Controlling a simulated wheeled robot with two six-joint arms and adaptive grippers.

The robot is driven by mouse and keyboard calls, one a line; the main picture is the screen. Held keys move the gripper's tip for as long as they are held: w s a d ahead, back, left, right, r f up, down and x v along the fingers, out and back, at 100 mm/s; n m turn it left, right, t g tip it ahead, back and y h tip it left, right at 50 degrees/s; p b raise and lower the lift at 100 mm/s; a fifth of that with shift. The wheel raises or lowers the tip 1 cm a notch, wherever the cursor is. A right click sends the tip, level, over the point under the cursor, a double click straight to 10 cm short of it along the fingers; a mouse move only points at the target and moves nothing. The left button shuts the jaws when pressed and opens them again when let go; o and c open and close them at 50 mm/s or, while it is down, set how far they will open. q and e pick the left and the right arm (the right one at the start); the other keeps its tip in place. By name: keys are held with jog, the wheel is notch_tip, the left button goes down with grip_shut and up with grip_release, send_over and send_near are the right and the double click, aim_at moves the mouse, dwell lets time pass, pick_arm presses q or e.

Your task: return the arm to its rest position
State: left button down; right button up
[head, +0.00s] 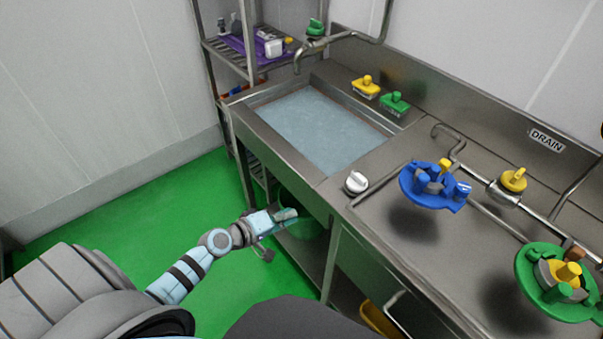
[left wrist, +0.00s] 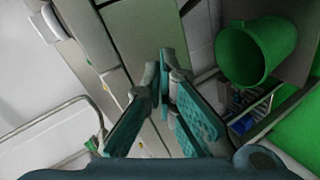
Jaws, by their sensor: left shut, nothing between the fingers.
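My left arm comes in from the lower left in the head view. Its gripper (head: 284,216) is in front of the steel sink unit, below the counter's front edge. In the left wrist view the fingers of the left gripper (left wrist: 166,80) meet at their tips, shut with nothing between them. My right gripper is in neither view.
The sink (head: 318,128) holds water. A green bucket (head: 304,222) stands under the counter behind my left gripper and shows in the left wrist view (left wrist: 252,52). The green floor (head: 110,215) at left is clear.

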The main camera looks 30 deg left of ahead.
pick_arm(q)
jog(key=s+a+f+m+g+y, duration=0.35)
jog(key=s+f, duration=0.35)
jog(key=f, duration=0.3)
jog(key=s+a+f+m+g+y, duration=0.2)
jog(key=s+a+f+m, duration=0.15)
jog(key=s+f, duration=0.5)
jog(key=s+d+f+m+g, duration=0.1)
jog(key=s+d+f, duration=0.1)
jog(key=s+f, duration=0.2)
jog(key=s+d+f+m+g, duration=0.1)
jog(key=s+d+f+g, duration=0.1)
jog(key=s, duration=0.9)
jog(key=s+d+f+m+g, duration=0.2)
jog(key=s+d+f, duration=0.2)
jog(key=s+f, duration=0.2)
jog(key=shift+s, duration=1.15)
jog(key=shift+w+g+h, duration=0.1)
jog(key=shift+g+h, duration=0.15)
